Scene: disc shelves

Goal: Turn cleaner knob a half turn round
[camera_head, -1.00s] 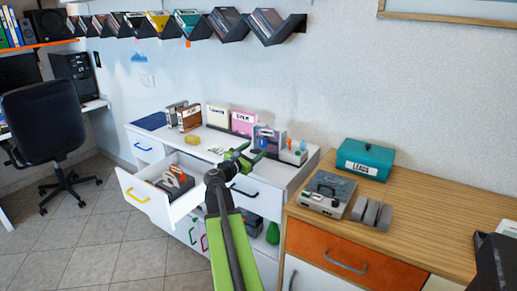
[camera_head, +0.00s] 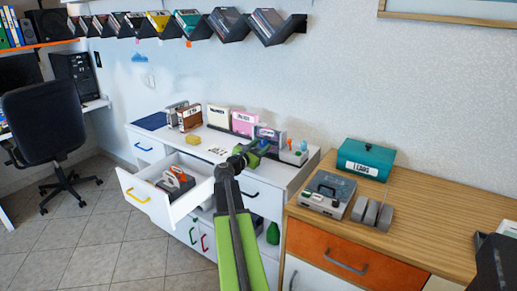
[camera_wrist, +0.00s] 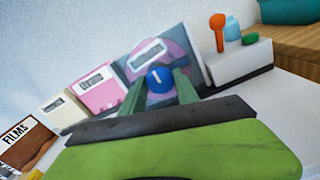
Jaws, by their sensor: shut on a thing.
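The cleaner (camera_wrist: 155,50) is a grey box with a pinkish-purple round face and a label, standing at the back of the white cabinet top. It also shows in the head view (camera_head: 268,133), partly hidden by my arm. Its blue round knob (camera_wrist: 160,79) has a white mark that stands nearly upright, leaning slightly left. My gripper (camera_wrist: 160,86) has its two green fingers on either side of the knob and is shut on it. In the head view my gripper (camera_head: 256,148) reaches the front of the cleaner, and the knob is hidden there.
A pink box (camera_head: 243,122) and a cream box (camera_head: 218,116) stand left of the cleaner. An open drawer (camera_head: 150,200) juts out below, left of my arm.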

